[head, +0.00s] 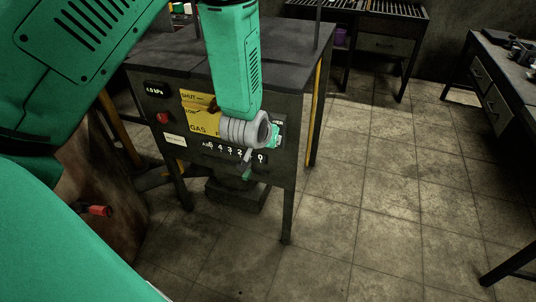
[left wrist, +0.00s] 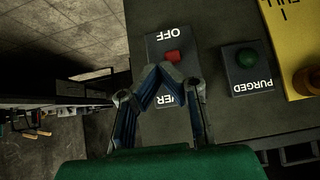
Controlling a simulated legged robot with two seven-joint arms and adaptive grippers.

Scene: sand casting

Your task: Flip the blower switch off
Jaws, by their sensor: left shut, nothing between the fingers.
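In the left wrist view, the blower switch is a dark plate (left wrist: 154,46) on the front panel, with the word OFF and a red switch piece (left wrist: 173,57). The lower part of its lettering is partly covered by my fingers. My left gripper (left wrist: 164,73) is shut and empty, its fingertips over the plate just beside the red piece. I cannot tell whether they touch it. In the head view, my left gripper (head: 276,137) is at the panel's right side, and my wrist hides most of the switch. My right gripper is not in view.
A green button (left wrist: 247,57) on a PURGED plate sits beside the switch. The yellow gas label (head: 197,122), a red knob (head: 162,118) and a numbered scale (head: 232,153) are on the same panel. The tiled floor (head: 370,200) right of the cabinet is clear.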

